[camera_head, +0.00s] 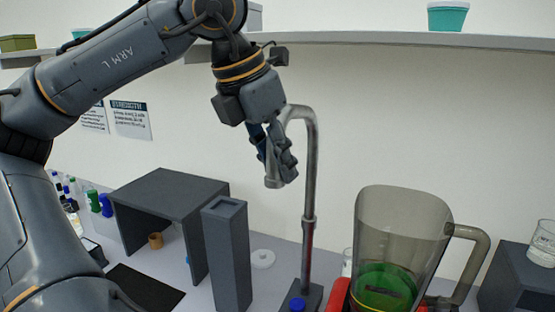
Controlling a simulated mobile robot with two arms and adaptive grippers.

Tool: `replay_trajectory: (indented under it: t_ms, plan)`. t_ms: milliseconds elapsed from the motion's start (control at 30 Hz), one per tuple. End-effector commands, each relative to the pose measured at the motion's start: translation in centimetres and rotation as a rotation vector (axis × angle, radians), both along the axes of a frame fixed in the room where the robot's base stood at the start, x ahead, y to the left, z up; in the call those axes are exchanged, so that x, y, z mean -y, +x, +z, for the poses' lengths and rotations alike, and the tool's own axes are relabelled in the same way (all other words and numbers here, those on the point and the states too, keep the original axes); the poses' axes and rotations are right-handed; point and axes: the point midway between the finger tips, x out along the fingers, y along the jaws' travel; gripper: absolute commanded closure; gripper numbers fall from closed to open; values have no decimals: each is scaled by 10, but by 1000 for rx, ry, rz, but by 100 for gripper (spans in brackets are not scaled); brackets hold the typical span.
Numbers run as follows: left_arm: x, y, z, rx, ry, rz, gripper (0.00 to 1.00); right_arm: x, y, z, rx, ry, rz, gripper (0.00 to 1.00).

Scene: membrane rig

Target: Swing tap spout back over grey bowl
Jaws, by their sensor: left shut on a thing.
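The tap is a grey metal pipe (310,170) standing upright in the middle, its top bent over to the left and down. My left gripper (277,160) comes down from above and is shut on the tap's spout (273,180), near its downturned end. The fingers hide part of the spout. The spout end hangs in the air to the left of the upright pipe, above the area by a tall dark grey column (227,255). I cannot make out a grey bowl in this view. My right gripper is not in view.
A large tinted jug (400,225) with green liquid stands close right of the tap. A dark open-fronted box (165,190) stands at left. A glass (541,243) sits on a dark block at far right. A shelf (400,38) runs above.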

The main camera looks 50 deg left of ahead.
Motion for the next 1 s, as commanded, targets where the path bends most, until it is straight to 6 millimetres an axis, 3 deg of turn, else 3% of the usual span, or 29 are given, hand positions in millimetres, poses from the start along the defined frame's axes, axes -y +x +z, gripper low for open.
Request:
replay_trajectory:
  t_ms: [33,67,133,433,567,1000]
  plan:
    - [1,-2,-3,-13,1,-3,100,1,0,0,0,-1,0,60]
    - [1,-2,-3,-13,1,-3,67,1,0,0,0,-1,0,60]
    - [1,-2,-2,-11,0,-2,54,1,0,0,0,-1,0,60]
    - [0,-1,0,-5,0,-1,54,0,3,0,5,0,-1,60]
    - [0,-4,9,-1,2,1,54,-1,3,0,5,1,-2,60]
    - [1,-39,89,-3,2,2,54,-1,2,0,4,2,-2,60]
